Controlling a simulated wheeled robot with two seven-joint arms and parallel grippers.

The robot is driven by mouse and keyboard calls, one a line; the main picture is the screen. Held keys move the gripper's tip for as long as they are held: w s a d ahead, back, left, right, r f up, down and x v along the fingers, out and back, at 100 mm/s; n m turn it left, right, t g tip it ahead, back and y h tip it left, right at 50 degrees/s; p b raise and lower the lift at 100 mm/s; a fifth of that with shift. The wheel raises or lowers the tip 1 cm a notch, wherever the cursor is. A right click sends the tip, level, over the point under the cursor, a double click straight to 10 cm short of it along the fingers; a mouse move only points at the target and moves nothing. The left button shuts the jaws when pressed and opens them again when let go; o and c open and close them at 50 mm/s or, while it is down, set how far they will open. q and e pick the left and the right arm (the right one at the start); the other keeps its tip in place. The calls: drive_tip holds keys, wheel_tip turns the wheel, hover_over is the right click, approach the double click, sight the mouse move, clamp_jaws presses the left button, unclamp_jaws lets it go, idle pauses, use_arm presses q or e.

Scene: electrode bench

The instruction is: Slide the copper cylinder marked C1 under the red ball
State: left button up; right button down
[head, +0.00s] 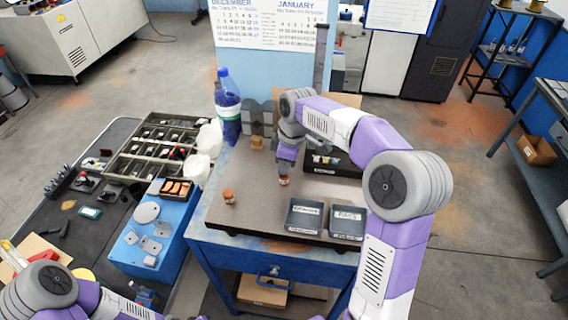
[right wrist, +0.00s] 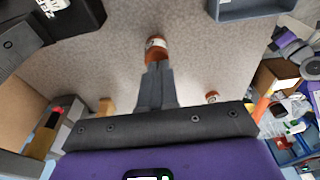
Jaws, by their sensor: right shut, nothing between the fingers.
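A copper cylinder with a pale label (head: 284,181) stands on the grey-brown bench plate, directly below my right gripper (head: 284,173). In the right wrist view the same cylinder (right wrist: 156,46) is just beyond the shut fingertips (right wrist: 157,66), which overlap its near side; I cannot tell whether they touch it. A second copper cylinder (head: 229,197) stands near the plate's left edge; it also shows in the right wrist view (right wrist: 211,97). I cannot read the marks on either cylinder. I cannot make out a red ball. My left arm shows at the lower left; its gripper is out of view.
Two dark labelled trays, the left one (head: 304,216) and the right one (head: 347,222), sit at the plate's front right. The plate between the two cylinders is clear.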

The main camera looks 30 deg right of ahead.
drive_tip(key=s+d, duration=0.2)
drive_tip(key=d, duration=0.1)
drive_tip(key=s+d, duration=0.2)
drive_tip(key=d, duration=0.1)
drive_tip(key=s+d+b, duration=0.1)
drive_tip(key=s+d, duration=0.2)
drive_tip(key=shift+d+r, duration=0.15)
drive_tip(key=shift+d, duration=0.1)
